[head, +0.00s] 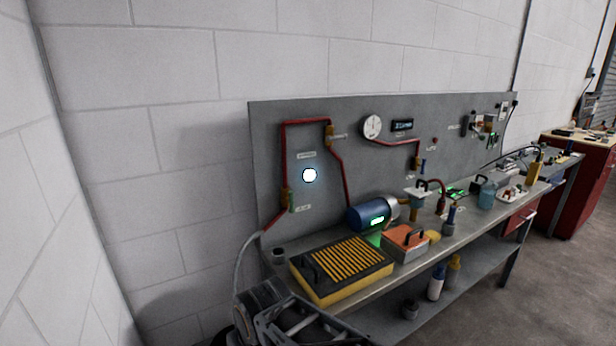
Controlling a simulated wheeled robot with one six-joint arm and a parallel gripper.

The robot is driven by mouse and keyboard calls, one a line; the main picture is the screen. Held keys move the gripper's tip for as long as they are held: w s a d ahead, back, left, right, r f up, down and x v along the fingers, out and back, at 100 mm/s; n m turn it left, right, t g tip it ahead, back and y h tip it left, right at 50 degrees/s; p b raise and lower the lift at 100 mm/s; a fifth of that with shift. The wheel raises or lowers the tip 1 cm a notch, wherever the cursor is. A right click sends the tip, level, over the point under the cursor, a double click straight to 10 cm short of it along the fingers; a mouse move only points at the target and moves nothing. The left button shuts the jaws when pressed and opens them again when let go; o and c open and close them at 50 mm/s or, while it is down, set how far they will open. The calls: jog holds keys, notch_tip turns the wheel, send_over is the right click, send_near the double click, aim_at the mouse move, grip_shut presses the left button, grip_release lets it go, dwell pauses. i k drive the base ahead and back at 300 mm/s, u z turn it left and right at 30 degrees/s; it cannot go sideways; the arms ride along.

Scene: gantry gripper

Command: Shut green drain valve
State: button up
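My gripper's fingertips do not show in the head view, and nothing is seen touching the handle.
A grey hose (240,262) drops from below the pipe past the bench's left end. On the bench (405,265) are a black-and-yellow slatted box (345,268), an orange-topped box (404,240) and a blue cylinder (368,217).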

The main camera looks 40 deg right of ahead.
aim_at(291, 208)
jog(key=z, duration=0.9)
jog(key=i, duration=0.35)
jog(key=u, duration=0.9)
